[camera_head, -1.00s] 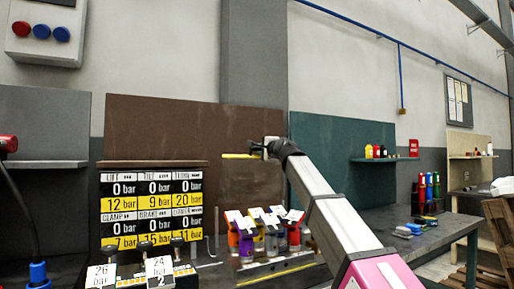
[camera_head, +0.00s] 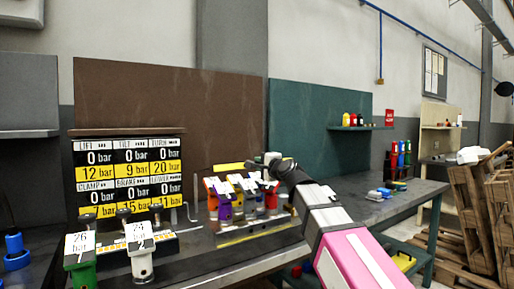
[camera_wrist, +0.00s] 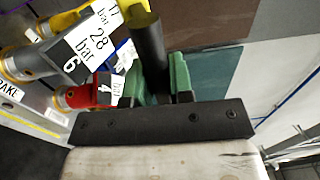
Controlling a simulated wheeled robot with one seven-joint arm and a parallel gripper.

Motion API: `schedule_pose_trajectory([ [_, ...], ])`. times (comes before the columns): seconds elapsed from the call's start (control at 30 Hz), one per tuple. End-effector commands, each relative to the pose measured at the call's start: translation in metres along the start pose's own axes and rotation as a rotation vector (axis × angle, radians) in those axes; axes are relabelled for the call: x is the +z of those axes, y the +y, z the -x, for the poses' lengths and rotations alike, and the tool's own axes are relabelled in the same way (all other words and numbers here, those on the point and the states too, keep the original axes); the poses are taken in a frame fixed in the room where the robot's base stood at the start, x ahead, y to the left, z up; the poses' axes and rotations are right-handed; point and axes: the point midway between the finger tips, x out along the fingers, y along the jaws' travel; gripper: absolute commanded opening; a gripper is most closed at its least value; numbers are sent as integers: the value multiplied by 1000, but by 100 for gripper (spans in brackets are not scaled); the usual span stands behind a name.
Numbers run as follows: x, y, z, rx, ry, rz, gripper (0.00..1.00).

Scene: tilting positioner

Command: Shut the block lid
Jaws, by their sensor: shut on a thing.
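My gripper (camera_head: 272,160) is above the right end of the block with several coloured couplings (camera_head: 240,195). In the wrist view my gripper (camera_wrist: 165,85) has its green fingers closed around a dark round bar (camera_wrist: 150,50). The bar has a yellow end (camera_wrist: 135,10). In the head view a yellow bar (camera_head: 231,167) runs left from my gripper, just above the couplings' white tags. It looks like the lid's handle. I cannot make out a lid panel. In the wrist view, tagged yellow (camera_wrist: 60,22) and red (camera_wrist: 78,97) couplings lie left of the fingers.
A pressure board (camera_head: 128,172) stands left of the block, with green (camera_head: 80,265) and white (camera_head: 140,262) tagged couplings in front. A brown panel (camera_head: 140,100) stands behind. Wooden pallets (camera_head: 485,210) stand at far right.

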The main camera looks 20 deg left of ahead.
Motion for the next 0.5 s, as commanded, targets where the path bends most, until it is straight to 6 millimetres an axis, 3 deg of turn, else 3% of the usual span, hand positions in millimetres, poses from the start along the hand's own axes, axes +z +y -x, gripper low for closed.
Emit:
schedule_pose_trajectory([
  [0.03,1,12,4,4,0,-1,0],
  [0.2,0,39,8,3,0,0,0],
  [0.5,0,64,8,1,0,-1,0],
])
